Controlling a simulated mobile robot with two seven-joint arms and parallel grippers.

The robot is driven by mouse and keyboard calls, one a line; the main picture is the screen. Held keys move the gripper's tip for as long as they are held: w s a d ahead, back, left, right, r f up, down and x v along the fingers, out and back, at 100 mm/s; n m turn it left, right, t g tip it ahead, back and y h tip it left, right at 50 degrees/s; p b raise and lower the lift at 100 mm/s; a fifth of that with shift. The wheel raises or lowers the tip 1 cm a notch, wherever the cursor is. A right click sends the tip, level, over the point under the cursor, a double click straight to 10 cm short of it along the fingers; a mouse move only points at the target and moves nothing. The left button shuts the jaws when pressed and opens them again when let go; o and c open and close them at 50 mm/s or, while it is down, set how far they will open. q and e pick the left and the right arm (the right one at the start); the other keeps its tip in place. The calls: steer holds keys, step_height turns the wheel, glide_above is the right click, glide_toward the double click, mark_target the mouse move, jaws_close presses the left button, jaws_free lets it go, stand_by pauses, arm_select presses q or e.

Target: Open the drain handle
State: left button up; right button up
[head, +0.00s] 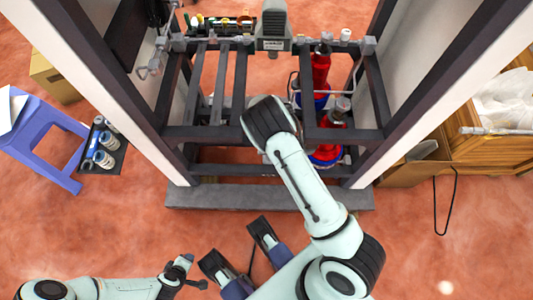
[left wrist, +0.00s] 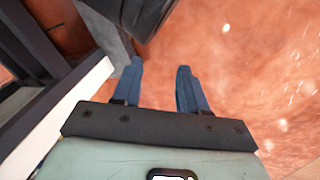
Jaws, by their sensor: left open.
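I cannot tell for sure which part is the drain handle. A grey pipe fitting with a small handle-like end (head: 152,67) shows at the left side of the dark rack (head: 238,85) in the head view. My left gripper (head: 193,272) is open and empty low at the left, in front of the rack's base and well apart from the fitting. Its two blue fingers (left wrist: 160,88) stand apart in the left wrist view, with only floor between them. What looks like my right gripper (head: 238,250) is open with nothing between its fingers; its arm covers the middle of the rack.
A grey base slab (head: 200,196) runs along the rack's foot. White-sided posts (head: 95,65) flank the rack. Red bottles (head: 320,68) stand inside it at the right. A purple stool (head: 45,125) and a wooden cabinet (head: 500,140) stand outside. The red floor in front is mostly free.

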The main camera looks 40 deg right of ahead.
steer(key=shift+w+d, duration=0.1)
steer(key=shift+w, duration=0.55)
steer(key=shift+f+m, duration=0.15)
steer(key=shift+m, duration=0.15)
steer(key=f+b, duration=0.1)
steer(key=f, duration=0.2)
steer(key=f+b, duration=0.1)
steer(key=f, duration=0.2)
steer(key=shift+s+f, duration=0.2)
steer(key=shift+f, duration=0.2)
arm_select(q)
steer(key=s+f+g, duration=0.1)
steer(key=s+f, duration=0.3)
steer(key=shift+s+a+f+g, duration=0.15)
steer(key=shift+a+f+g, duration=0.15)
steer(key=shift+a+g, duration=0.1)
arm_select(e)
jaws_close()
